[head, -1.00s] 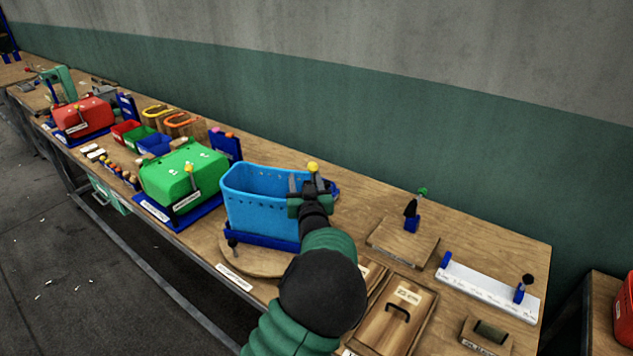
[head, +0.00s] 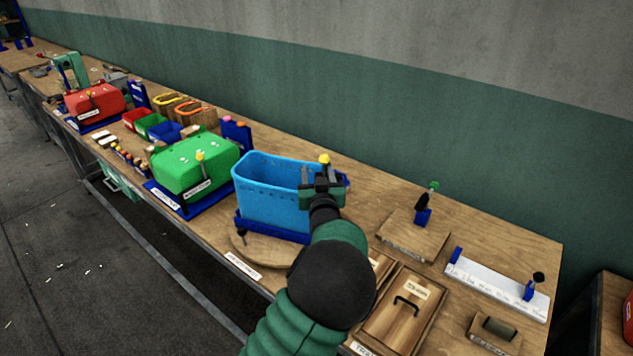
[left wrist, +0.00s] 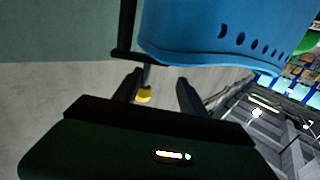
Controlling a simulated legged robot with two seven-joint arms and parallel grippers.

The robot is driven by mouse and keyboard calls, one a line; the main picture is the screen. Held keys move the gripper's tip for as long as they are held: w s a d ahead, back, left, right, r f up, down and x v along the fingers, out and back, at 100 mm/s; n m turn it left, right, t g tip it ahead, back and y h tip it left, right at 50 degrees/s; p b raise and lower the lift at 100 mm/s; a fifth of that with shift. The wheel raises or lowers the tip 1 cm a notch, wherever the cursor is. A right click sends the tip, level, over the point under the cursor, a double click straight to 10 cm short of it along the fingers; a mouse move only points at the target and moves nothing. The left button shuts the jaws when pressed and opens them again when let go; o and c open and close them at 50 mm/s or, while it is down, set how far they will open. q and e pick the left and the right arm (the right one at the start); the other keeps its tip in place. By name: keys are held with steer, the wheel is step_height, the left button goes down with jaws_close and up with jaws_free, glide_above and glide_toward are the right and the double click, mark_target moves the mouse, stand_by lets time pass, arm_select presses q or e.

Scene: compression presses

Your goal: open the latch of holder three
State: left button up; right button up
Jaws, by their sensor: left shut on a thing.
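A blue perforated bin (head: 268,195) sits in a dark blue holder base (head: 270,230) on a round wooden board (head: 262,250). A latch lever with a yellow knob (head: 324,159) stands at the bin's right end. My left gripper (head: 321,176) is at that lever, with the knob just above it, and is shut on it. The left wrist view shows the fingers (left wrist: 160,88), the yellow knob (left wrist: 143,95) near one finger and the bin's rim (left wrist: 200,58) close by. Where the fingers touch the lever is hard to see. My right gripper is out of view.
At right are a wooden block with a green-knobbed lever (head: 433,186), a white strip (head: 492,286) and a handled wooden lid (head: 398,310). The wall runs behind the bench.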

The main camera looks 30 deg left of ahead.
arm_select(q)
steer(key=s+d, duration=0.3)
steer(key=s, duration=0.6)
steer(key=s+d+p, duration=0.1)
steer(key=s+d, duration=0.2)
steer(key=s, duration=0.6)
steer(key=shift+s+r, duration=0.2)
steer(key=shift+s, duration=0.1)
stand_by(0.4)
steer(key=shift+w+d, duration=0.1)
